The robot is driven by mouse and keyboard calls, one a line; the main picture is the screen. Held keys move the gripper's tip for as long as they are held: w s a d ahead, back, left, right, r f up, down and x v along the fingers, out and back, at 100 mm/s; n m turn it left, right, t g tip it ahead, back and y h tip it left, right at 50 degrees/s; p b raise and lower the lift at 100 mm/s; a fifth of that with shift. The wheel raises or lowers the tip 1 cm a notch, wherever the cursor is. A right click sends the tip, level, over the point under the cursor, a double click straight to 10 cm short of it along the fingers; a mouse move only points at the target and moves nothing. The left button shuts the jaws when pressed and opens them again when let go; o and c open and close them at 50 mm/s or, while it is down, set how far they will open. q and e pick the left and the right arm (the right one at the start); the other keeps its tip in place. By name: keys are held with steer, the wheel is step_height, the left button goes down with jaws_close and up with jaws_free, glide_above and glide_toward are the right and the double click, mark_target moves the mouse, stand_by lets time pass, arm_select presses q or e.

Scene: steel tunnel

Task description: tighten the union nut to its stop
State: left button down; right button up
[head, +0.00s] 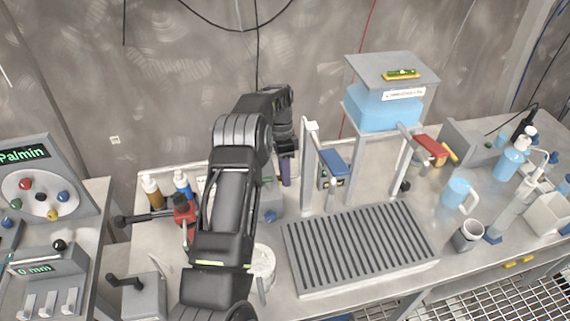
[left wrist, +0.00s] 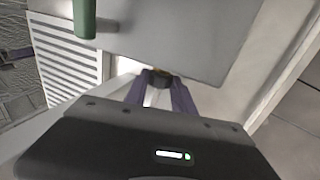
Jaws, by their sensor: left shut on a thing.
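My left gripper (head: 286,172) has purple fingers and points down behind my left arm, just left of a pale upright post. In the left wrist view, my left gripper (left wrist: 158,88) is shut on a small dark part with an orange-brown edge, which I take to be the union nut (left wrist: 158,74). The fingers hide most of it, so its threads and any gap to its seat do not show. In the head view my arm and fingers hide the nut. My right gripper is in neither view.
A stand holds a blue tank (head: 385,110) above the bench. A blue-handled part (head: 333,163) stands right of my gripper, a red-handled one (head: 430,147) farther right. A slatted grate (head: 360,246) lies in front. Bottles (head: 152,192) stand at left. A green cylinder (left wrist: 84,18) shows in the wrist view.

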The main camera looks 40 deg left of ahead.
arm_select(q)
steer(key=shift+r, duration=0.15)
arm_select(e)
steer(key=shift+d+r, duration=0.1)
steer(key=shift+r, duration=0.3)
arm_select(q)
steer(key=c, duration=1.1)
jaws_free()
steer(key=shift+o, duration=0.2)
steer(key=shift+f, duration=0.2)
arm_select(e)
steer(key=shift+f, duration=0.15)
